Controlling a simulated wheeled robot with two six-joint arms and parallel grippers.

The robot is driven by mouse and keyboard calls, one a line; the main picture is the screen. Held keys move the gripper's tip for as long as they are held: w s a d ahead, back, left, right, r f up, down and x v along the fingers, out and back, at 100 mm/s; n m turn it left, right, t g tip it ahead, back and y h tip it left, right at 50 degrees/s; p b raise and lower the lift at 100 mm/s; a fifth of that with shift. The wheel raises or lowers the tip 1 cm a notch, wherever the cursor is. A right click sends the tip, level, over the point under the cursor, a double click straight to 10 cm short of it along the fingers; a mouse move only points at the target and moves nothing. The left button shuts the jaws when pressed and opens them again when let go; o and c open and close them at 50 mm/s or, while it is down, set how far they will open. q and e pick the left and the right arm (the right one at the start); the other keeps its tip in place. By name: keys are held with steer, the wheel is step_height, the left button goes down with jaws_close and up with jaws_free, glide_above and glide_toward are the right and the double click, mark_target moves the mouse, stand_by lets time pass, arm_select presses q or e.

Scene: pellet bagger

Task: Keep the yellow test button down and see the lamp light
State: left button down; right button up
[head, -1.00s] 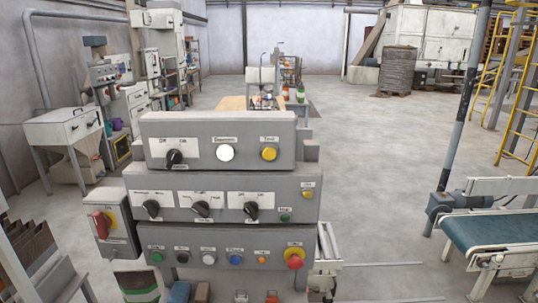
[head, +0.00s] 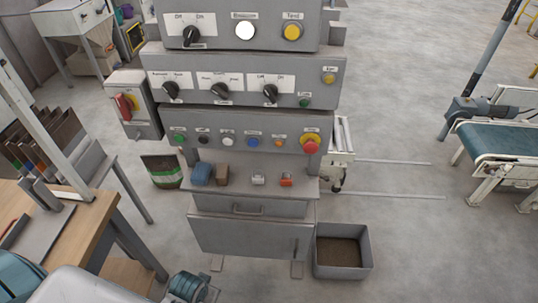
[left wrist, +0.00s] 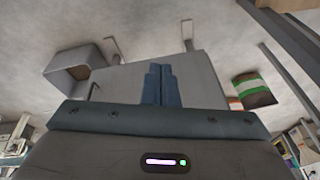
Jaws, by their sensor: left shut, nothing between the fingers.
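The yellow test button (head: 292,32), labelled "Test", is at the right of the top grey panel. A round white lamp (head: 245,31) sits to its left. It looks plain bright white, and I cannot tell whether it is lit. A smaller yellow button (head: 329,79) is on the middle panel. In the left wrist view my left gripper (left wrist: 161,85) is shut and empty, its blue fingers seen against a grey surface, away from the yellow button. In the head view my left arm's parts show only at the bottom left. My right gripper is not in view.
Black rotary knobs (head: 191,36) and a red emergency stop (head: 311,146) stick out from the panels. A small ledge (head: 270,190) below carries several small items. A grey bin (head: 343,265) stands on the floor. A wooden table (head: 90,225) is at the left.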

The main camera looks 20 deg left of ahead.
arm_select(q)
steer(key=w+d+r+n+t+h, duration=0.2)
steer(key=w+d+r+t, duration=0.35)
steer(key=r, duration=0.75)
steer(key=w+d+r+n+t+h, duration=0.25)
steer(key=w+r, duration=0.55)
steer(key=r, duration=0.6)
steer(key=w+d+r+n+t+h, duration=0.1)
steer(key=w+d+r+t+h, duration=0.2)
steer(key=w+r, duration=0.7)
steer(key=d+r+n+t+h, duration=0.1)
steer(key=d+r+n+t, duration=0.1)
steer(key=r, duration=1.1)
steer(key=d+r+n+t+h, duration=0.2)
steer(key=r+t, duration=0.2)
steer(key=r, duration=0.9)
steer(key=shift+w+d+t, duration=0.15)
steer(key=shift+w+t, duration=0.05)
steer(key=shift+t, duration=0.1)
glide_toward(292, 32)
steer(key=shift+w+d+r+b, duration=0.25)
steer(key=shift+w+d+r, duration=0.5)
steer(key=shift+w+d, duration=0.2)
steer(key=shift+w+d+r+b, duration=0.2)
steer(key=shift+w+d+r, duration=0.55)
steer(key=shift+w+d, duration=0.25)
steer(key=shift+w, duration=0.15)
steer(key=shift+w+a, duration=0.1)
steer(key=shift+w, duration=0.2)
